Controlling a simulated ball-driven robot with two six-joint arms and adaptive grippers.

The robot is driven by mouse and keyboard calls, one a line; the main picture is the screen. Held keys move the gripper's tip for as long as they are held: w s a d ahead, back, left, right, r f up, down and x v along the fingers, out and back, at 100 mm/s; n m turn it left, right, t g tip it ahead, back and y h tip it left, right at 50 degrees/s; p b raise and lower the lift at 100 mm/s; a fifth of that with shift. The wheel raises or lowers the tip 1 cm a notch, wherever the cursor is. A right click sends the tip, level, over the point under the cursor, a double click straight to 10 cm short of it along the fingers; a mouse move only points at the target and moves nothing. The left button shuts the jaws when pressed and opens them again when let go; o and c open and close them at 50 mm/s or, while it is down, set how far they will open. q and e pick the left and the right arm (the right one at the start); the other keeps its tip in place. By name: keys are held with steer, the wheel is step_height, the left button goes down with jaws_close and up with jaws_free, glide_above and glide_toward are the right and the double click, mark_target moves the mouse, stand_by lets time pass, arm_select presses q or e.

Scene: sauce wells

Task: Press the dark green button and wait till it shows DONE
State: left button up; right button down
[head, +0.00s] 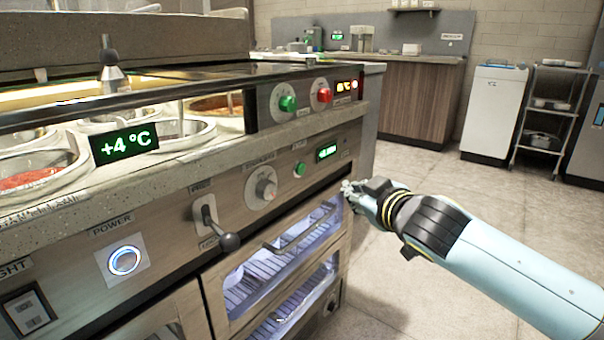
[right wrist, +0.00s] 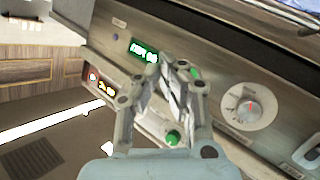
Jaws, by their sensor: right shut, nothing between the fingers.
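The dark green button (head: 300,169) is a small round button on the counter's front panel, right of a grey knob. Beside it is a small display (head: 327,153) with green characters too small to read surely. My right gripper (head: 350,188) is shut and empty, to the right of the button and lower in the head view, apart from it there. In the right wrist view its closed fingers (right wrist: 168,72) are in front of the panel, with the button (right wrist: 195,73) partly showing just right of the fingertips. I cannot tell contact there. My left gripper is not in view.
A green knob (head: 288,103) and a red knob (head: 324,95) are on the upper panel. A lever (head: 214,226) and lit power button (head: 125,261) are on the front. Sauce wells (head: 30,172) are at the left. The floor (head: 440,190) at right is free.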

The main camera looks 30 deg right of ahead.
mark_target(301, 169)
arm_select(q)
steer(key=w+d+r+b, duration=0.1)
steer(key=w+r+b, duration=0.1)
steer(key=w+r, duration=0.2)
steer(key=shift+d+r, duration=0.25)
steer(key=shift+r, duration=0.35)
arm_select(e)
steer(key=w+a, duration=0.3)
steer(key=w, duration=0.5)
steer(key=shift+a, duration=0.15)
stand_by(0.5)
steer(key=shift+w, duration=0.1)
steer(key=shift+w+a, duration=0.15)
steer(key=shift+w, duration=0.1)
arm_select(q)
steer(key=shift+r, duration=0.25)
